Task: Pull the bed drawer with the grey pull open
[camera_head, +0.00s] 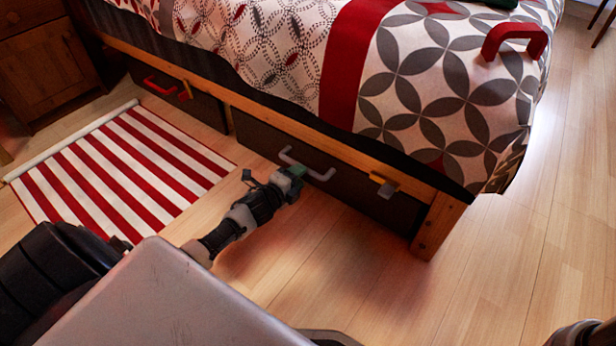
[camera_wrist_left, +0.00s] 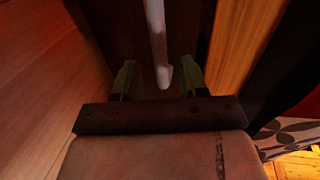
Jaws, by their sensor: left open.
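The bed drawer with the grey pull (camera_head: 350,190) is a dark front low in the bed's side, under the wooden rail. It looks shut. Its grey pull (camera_head: 318,174) is a bar handle; it also shows in the left wrist view (camera_wrist_left: 157,35), its end near the fingertips. My left gripper (camera_head: 296,174) is at the pull, in front of the drawer. In the left wrist view its two green fingers (camera_wrist_left: 157,76) are apart, with the pull's end between or just beyond them; I cannot tell which. My right gripper is not seen.
Another bed drawer with a red pull (camera_head: 165,88) is to the left. A red-and-white striped rug (camera_head: 125,165) lies on the floor beside it. A wooden cabinet (camera_head: 45,65) stands at the upper left. Wooden floor (camera_head: 320,270) is clear in front of the drawer.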

